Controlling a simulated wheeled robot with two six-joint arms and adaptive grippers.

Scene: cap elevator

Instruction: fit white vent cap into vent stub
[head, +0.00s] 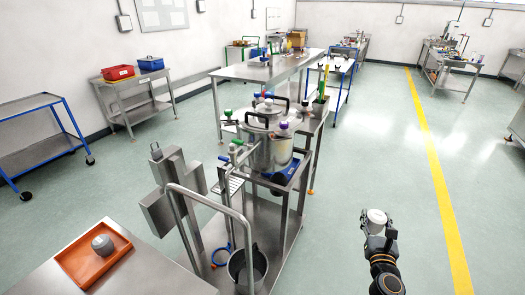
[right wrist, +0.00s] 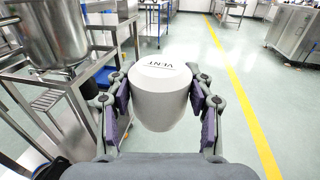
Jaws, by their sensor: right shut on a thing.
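My right gripper (head: 378,230) is shut on the white vent cap (head: 376,216), held up over open floor to the right of the steel vessel (head: 268,150). In the right wrist view the white cap (right wrist: 160,98) sits between the purple-padded fingers, its flat top marked "VENT". The vessel has several fittings on its lid, one with a purple top (head: 284,125); I cannot tell which is the vent stub. The vessel also shows at the upper left of the right wrist view (right wrist: 57,35). My left gripper is not in view.
An orange tray (head: 82,272) with a grey round piece (head: 102,244) lies on the near-left table. A steel cart with a tall rail (head: 245,228) and a bucket (head: 240,272) stands below the vessel. The floor on the right (head: 340,200) is clear.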

